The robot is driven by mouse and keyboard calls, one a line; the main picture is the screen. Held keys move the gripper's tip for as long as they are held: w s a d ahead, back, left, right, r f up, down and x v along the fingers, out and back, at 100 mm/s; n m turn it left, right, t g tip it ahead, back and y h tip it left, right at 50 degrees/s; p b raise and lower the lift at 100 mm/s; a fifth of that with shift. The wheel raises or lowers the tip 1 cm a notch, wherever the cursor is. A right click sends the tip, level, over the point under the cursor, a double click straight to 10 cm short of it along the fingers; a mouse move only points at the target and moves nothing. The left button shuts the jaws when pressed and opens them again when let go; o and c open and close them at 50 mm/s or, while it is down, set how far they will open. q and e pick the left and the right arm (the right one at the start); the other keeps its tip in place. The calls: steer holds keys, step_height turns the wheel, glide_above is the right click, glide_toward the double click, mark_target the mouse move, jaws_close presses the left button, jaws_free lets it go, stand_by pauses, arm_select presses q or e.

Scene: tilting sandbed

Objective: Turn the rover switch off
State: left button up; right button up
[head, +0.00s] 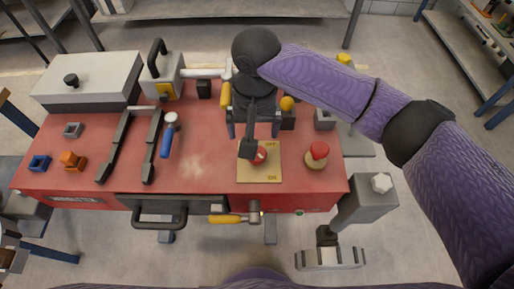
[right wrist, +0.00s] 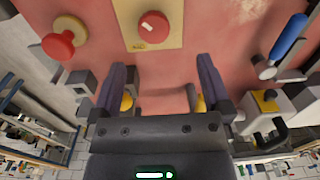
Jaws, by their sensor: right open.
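The switch is a red round knob (head: 259,155) with a white mark, on a yellow plate (head: 246,176) lettered OFF at its far right and apparently ON at its near right. In the head view a dark part of my right wrist partly covers the knob. The right wrist view shows the knob (right wrist: 153,25) whole, its white mark slanting across it. My right gripper (head: 253,128) is open and empty, just beyond the knob and apart from it. Its two fingers (right wrist: 160,64) point toward the plate in the right wrist view. My left gripper is not in view.
A red mushroom button (head: 318,152) stands right of the plate on the red table (head: 110,190). A blue-handled tool (head: 167,140), dark rails and a grey case (head: 90,80) lie left. Bare red surface lies left of the plate.

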mark_target(257, 157)
steer(key=shift+m, duration=0.3)
steer(key=f+b, duration=0.1)
steer(key=f, duration=0.1)
steer(key=f+b, duration=0.1)
steer(key=f, duration=0.2)
steer(key=f+b, duration=0.1)
steer(key=f, duration=0.2)
steer(key=shift+w+d+f+b, duration=0.15)
steer(key=shift+w+d+b, duration=0.15)
steer(key=shift+w+d, duration=0.1)
steer(key=shift+f, duration=0.45)
steer(key=shift+a, duration=0.1)
